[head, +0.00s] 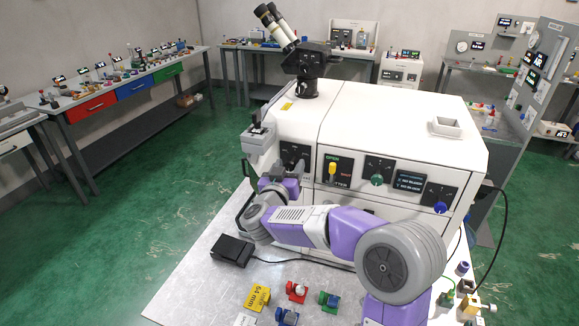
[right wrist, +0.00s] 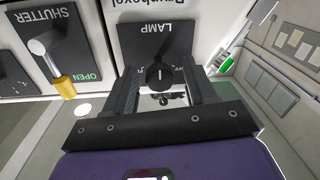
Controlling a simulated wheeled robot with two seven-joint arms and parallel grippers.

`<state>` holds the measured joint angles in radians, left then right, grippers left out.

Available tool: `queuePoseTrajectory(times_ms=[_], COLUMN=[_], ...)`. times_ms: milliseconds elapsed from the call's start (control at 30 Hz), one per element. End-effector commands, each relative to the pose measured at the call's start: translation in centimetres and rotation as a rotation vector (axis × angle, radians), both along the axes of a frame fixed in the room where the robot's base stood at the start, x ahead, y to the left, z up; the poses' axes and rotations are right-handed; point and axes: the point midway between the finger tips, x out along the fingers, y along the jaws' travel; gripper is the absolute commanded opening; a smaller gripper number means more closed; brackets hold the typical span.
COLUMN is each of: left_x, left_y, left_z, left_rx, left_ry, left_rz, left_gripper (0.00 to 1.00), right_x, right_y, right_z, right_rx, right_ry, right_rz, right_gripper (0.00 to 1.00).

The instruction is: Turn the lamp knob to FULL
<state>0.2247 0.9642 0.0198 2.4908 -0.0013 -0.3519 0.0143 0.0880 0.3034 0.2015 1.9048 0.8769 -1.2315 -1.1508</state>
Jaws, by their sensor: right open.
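The lamp knob (right wrist: 159,77) is a round black knob on a dark panel marked LAMP (right wrist: 150,40), which appears upside down in the right wrist view. A small light mark shows on the knob; the scale words around it are partly hidden, so I cannot read its setting. My right gripper (right wrist: 161,88) is open, with one finger on each side of the knob. I cannot tell whether either finger touches it. In the head view the right gripper (head: 282,172) is at the front of the white machine (head: 385,120), just below the lamp panel (head: 294,153). My left gripper is not in view.
The shutter panel with its yellow-tipped lever (right wrist: 64,86) is beside the lamp panel. Further right on the machine are a green knob (head: 377,180) and a blue knob (head: 440,207). A black pedal (head: 232,250) and several small coloured parts lie on the table below.

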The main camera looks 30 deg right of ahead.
Motion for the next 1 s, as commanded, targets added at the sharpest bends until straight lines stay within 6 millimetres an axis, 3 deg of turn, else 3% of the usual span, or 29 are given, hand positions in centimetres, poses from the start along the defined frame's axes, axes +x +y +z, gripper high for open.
queuePoseTrajectory(times_ms=[400, 733, 1000], left_x=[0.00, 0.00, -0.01], left_y=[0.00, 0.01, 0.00], left_z=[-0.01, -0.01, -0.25], left_rx=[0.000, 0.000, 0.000], left_ry=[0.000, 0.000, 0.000], left_rz=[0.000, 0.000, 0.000], left_gripper=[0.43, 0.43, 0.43], right_x=[0.71, 0.69, 0.70], right_y=[-0.74, -0.71, -0.68], right_z=[-0.06, -0.05, -0.09], right_rx=[0.000, 0.001, 0.015], right_ry=[0.002, 0.001, -0.017], right_rz=[0.001, 0.001, 0.001], right_gripper=[0.54, 0.03, 0.01])
